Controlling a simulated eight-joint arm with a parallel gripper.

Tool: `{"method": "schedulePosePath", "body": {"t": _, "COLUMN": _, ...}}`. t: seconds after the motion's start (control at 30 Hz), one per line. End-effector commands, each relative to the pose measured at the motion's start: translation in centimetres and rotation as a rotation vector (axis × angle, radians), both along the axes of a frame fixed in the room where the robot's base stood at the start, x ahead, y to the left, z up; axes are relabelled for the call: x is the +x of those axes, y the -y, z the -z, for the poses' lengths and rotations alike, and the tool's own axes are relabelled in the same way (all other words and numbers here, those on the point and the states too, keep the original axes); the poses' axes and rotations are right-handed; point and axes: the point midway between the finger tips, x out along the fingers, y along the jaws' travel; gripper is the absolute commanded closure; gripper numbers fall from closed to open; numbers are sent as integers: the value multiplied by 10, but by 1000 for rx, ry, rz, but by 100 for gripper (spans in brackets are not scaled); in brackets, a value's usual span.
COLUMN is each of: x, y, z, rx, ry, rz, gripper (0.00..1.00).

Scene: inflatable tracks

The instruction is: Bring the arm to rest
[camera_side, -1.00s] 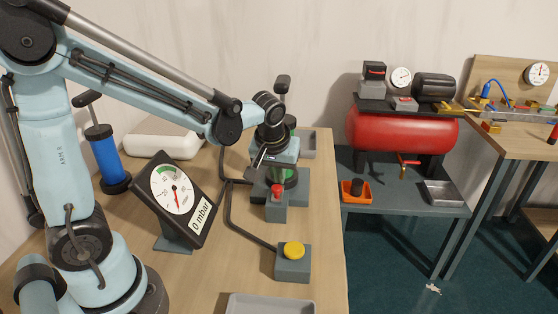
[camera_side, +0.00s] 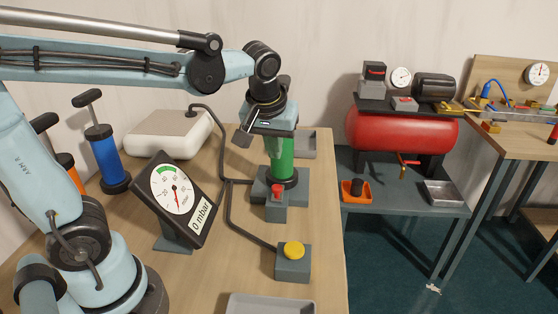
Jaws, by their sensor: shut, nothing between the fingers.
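My arm reaches in from the left above the table. My gripper (camera_side: 244,136) hangs at its end with the fingers shut and empty. In the picture it overlaps the upper part of a green pump (camera_side: 281,158), hiding much of it; I cannot tell the gap in depth. The green pump stands upright on a grey base. The gauge (camera_side: 175,196) on its tilted stand reads 0 mbar.
A red button box (camera_side: 277,205) and a yellow button box (camera_side: 293,260) stand in front of the green pump. A blue pump (camera_side: 105,158), a white cushion (camera_side: 165,136) and an orange pump (camera_side: 70,172) stand at the left. A grey tray (camera_side: 270,305) lies at the front.

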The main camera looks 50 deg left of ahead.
Motion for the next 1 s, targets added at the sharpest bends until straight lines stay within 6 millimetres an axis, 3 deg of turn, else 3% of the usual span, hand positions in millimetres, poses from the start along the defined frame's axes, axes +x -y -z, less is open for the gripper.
{"method": "schedulePosePath", "body": {"t": 0.57, "x": -6, "y": 2, "z": -5, "rx": -2, "ry": 9, "rz": 28, "gripper": 100}}
{"method": "schedulePosePath", "body": {"t": 1.0, "x": -60, "y": 19, "z": 27, "rx": 42, "ry": 193, "rz": 510, "gripper": 100}}
